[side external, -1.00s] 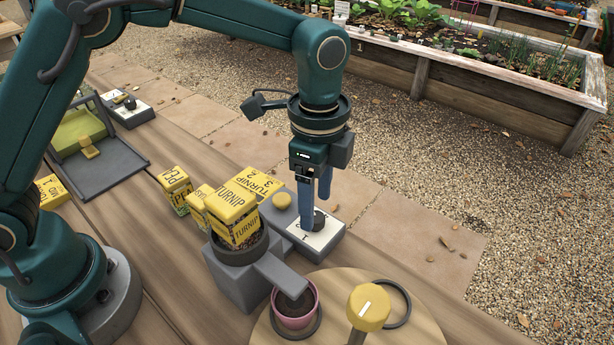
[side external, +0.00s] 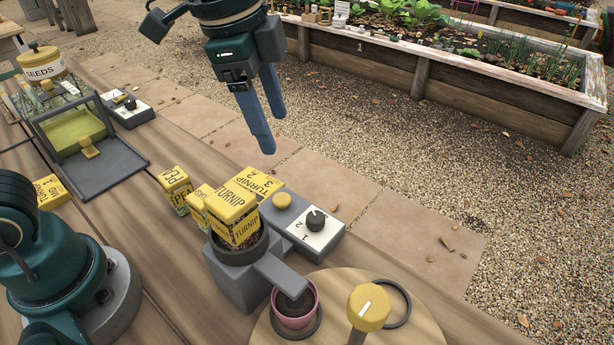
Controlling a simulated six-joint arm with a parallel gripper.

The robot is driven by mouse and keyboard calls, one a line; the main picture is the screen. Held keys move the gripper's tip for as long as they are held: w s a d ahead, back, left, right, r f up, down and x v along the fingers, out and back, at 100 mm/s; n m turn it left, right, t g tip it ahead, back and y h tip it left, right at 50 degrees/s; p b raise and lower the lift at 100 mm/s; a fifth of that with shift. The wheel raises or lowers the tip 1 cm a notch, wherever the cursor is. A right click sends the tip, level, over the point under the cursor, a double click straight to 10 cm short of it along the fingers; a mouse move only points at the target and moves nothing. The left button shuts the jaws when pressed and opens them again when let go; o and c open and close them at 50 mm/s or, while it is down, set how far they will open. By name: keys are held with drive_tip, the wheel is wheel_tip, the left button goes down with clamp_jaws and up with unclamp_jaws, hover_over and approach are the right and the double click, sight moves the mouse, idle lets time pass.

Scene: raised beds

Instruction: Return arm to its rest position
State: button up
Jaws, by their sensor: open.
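My gripper (side external: 266,120) is high in the upper middle of the side external view, above the table's far edge. Its two blue fingers are apart, with nothing between them. It is clear of the grey control box (side external: 335,243), which has a black knob (side external: 316,220) on a white dial plate and a yellow button (side external: 282,200). The base of my arm stands at the lower left. The upper links of my arm are out of view.
A turnip packet (side external: 232,209) stands in a grey holder (side external: 230,276) above a pink pot (side external: 295,308). A pea packet (side external: 174,188) stands nearby. A grey tray frame (side external: 110,173) and a seeds jar (side external: 40,62) are at left. A yellow-topped knob (side external: 369,307) stands on the round board (side external: 420,325).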

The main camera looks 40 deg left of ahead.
drive_tip(key=s+a+r+n+t, duration=0.2)
drive_tip(key=s+a+n, duration=0.3)
drive_tip(key=s, duration=0.2)
drive_tip(key=s+a+f+n, duration=0.2)
drive_tip(key=s+f+n, duration=0.3)
drive_tip(key=n, duration=0.2)
drive_tip(key=shift+s+t+y, duration=0.3)
drive_tip(key=shift+t, duration=0.1)
